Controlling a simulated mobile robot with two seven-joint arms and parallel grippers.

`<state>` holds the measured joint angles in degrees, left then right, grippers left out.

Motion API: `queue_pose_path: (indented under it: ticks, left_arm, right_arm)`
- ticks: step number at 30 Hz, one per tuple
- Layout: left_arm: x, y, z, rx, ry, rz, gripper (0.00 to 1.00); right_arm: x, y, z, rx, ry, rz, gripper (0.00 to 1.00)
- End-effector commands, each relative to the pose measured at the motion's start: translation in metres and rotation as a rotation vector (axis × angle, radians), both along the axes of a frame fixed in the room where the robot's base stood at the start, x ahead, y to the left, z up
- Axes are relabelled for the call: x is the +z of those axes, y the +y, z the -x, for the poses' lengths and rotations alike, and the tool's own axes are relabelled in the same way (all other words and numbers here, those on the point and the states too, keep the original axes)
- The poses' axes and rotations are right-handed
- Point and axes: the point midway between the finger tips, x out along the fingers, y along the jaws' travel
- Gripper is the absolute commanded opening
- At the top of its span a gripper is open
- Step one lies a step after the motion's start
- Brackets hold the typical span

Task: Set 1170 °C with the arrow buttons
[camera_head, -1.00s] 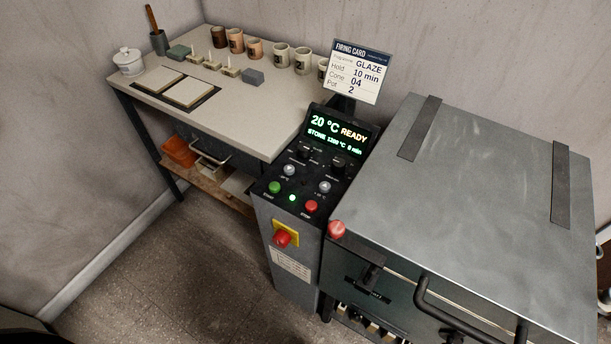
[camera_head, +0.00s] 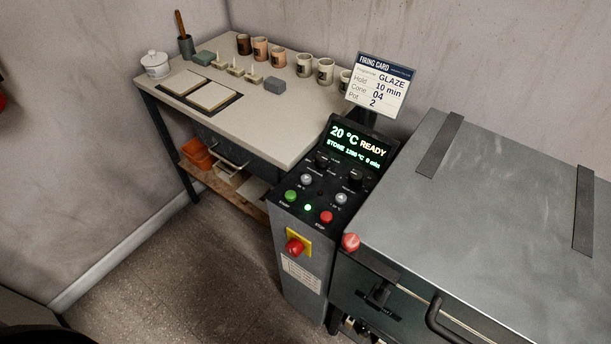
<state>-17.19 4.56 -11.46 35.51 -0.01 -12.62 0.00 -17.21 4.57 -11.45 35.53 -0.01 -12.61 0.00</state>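The control panel (camera_head: 316,206) of the kiln stands in the middle of the head view. Its display (camera_head: 357,147) reads 20 °C READY, with a smaller line STONE, about 1200 °C, 0 min. Two grey arrow buttons sit below the knobs, the left one (camera_head: 306,179) and the right one (camera_head: 341,198). Their labels are too small to read surely. A green start button (camera_head: 291,196), a lit green lamp (camera_head: 308,208) and a red stop button (camera_head: 326,217) lie below them. The firing card (camera_head: 381,86) reads GLAZE, Hold 10 min, Cone 04, Pot 2. Neither gripper shows.
The grey kiln (camera_head: 490,215) fills the right side. A red knob (camera_head: 350,242) sits at its near left corner. A red emergency switch (camera_head: 295,247) is on the panel's front. A worktable (camera_head: 290,128) with cups stands behind left. The floor (camera_head: 190,270) in front is clear.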

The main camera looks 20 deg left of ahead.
Motion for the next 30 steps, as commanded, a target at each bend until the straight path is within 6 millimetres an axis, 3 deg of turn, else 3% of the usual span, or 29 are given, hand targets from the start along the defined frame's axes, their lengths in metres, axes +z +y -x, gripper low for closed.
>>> queue_pose_path:
  ticks: [2, 13, 30]
  left_arm:
    - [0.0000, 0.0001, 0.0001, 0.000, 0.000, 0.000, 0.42]
    - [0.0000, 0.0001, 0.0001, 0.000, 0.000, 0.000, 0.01]
    - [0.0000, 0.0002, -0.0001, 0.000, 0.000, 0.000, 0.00]
  right_arm:
    - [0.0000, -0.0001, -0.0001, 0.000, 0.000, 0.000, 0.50]
    - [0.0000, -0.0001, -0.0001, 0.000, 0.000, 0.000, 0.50]
    - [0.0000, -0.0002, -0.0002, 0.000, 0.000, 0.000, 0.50]
